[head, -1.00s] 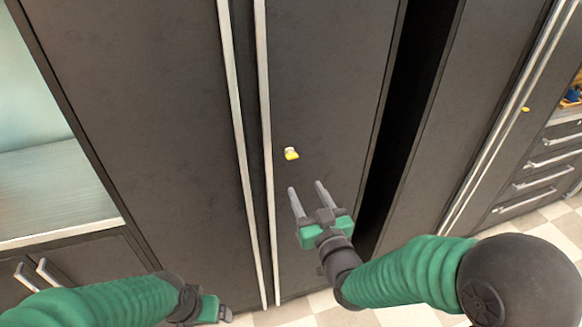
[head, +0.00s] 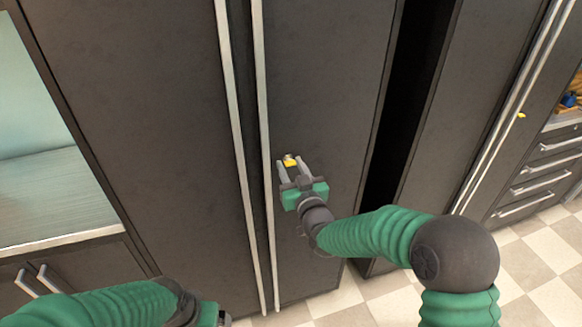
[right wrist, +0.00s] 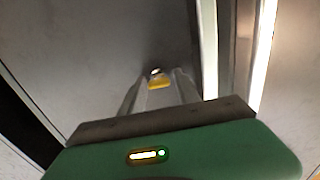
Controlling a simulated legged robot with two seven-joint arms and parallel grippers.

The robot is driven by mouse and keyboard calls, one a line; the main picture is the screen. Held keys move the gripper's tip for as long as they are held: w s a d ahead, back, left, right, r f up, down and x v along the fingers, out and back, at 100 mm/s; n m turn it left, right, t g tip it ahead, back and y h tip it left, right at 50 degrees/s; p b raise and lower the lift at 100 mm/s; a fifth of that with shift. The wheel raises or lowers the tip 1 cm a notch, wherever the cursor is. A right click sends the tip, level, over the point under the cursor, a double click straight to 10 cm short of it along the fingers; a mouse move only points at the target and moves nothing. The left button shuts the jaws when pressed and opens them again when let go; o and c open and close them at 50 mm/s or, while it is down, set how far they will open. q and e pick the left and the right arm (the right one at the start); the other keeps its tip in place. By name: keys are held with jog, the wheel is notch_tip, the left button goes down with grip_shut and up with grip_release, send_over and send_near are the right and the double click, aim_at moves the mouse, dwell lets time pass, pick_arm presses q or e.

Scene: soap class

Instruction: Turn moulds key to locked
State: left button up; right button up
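The yellow key (head: 290,161) sits in the dark cabinet door (head: 325,80), just right of the long vertical handles. It also shows in the right wrist view (right wrist: 158,83). My right gripper (head: 295,165) is at the key, with one finger on each side of it. In the right wrist view the fingers (right wrist: 160,88) flank the key; whether they touch it is too small to tell. My left gripper (head: 210,315) is low at the bottom edge, away from the doors, and its fingers are mostly cut off.
Two long pale vertical handles (head: 262,150) run close to the left of the key. A dark gap (head: 410,120) lies right of the door. Another cabinet with a yellow key (head: 521,115) and drawers (head: 545,170) stand at the far right. Checkered floor (head: 380,295) lies below.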

jog(key=shift+d, duration=0.2)
jog(key=c, duration=0.5)
jog(key=shift+a, duration=0.1)
grip_shut()
dwell(0.3)
